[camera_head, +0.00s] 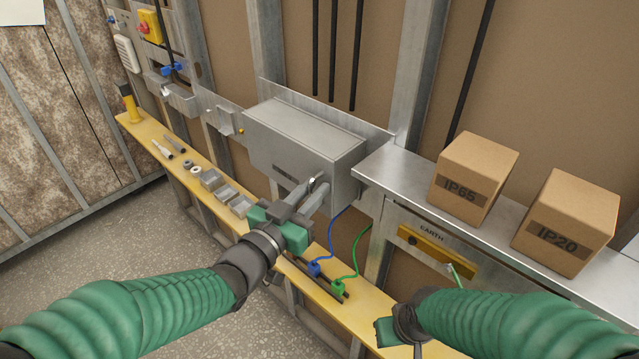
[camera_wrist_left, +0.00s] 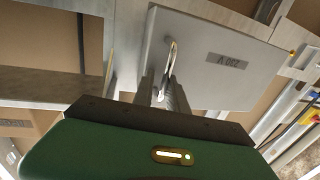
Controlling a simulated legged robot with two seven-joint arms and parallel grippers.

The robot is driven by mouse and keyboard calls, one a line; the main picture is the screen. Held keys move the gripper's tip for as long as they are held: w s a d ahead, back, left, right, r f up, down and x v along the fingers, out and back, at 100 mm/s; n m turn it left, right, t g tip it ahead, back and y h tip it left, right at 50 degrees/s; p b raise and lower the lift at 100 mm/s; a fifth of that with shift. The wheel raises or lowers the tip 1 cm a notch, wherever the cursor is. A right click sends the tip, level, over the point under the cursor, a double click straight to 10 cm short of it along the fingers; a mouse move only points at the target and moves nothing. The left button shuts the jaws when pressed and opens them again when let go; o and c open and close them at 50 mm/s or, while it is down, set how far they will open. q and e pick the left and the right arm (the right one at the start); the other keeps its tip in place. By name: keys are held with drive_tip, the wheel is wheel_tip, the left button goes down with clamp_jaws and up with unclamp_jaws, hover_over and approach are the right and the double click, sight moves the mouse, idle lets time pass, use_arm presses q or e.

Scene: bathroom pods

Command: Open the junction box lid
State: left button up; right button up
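The grey junction box (camera_head: 300,146) is mounted on the wall frame, its lid closed. My left gripper (camera_head: 318,184) is at the front of the box. Its two fingers stand apart with the handle between them, and I see no clear grip on it. The wrist view shows the fingers (camera_wrist_left: 164,88) from behind, pointing at the lid. My right gripper (camera_head: 397,333) is low at the bottom of the head view, partly hidden by its arm, with its fingers unclear.
A yellow shelf (camera_head: 365,306) below the box holds small metal parts, a blue connector (camera_head: 314,269) and a green connector (camera_head: 338,287). A metal shelf (camera_head: 404,171) at right carries the IP65 carton (camera_head: 473,178) and the IP20 carton (camera_head: 566,222).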

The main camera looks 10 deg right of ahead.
use_arm(q)
drive_tip(key=shift+w+a+f, duration=0.1)
drive_tip(key=shift+w+a, duration=0.1)
drive_tip(key=shift+a, duration=0.1)
drive_tip(key=shift+c, duration=0.9)
drive_tip(key=shift+a, duration=0.1)
clamp_jaws()
drive_tip(key=shift+d, duration=0.3)
drive_tip(key=shift+a, duration=0.1)
